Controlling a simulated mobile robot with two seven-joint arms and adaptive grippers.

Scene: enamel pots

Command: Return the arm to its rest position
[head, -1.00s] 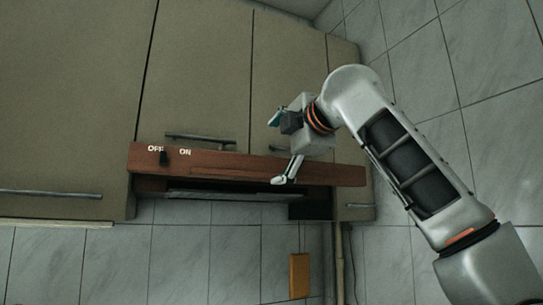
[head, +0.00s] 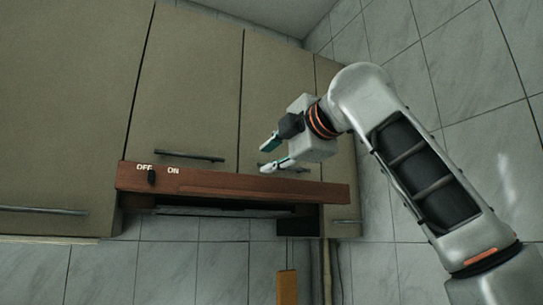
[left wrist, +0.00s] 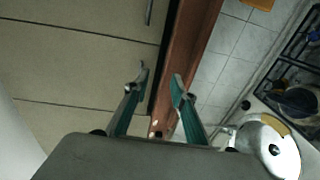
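My left arm reaches in from the right side of the head view. My left gripper (head: 268,156) is in front of the cabinet doors, just above the hood's front edge in the picture. Its two teal-padded fingers are apart with nothing between them. In the left wrist view the fingers (left wrist: 160,80) also show a gap, with the hood edge and cabinets beyond. My right gripper is not in view.
A wooden-fronted range hood (head: 232,184) has a dark slider (head: 152,176) by its OFF mark. Beige cabinets (head: 185,85) with bar handles stand above. An orange board (head: 287,287) hangs below. The left wrist view shows a white lidded pot (left wrist: 268,145) and stove (left wrist: 295,75).

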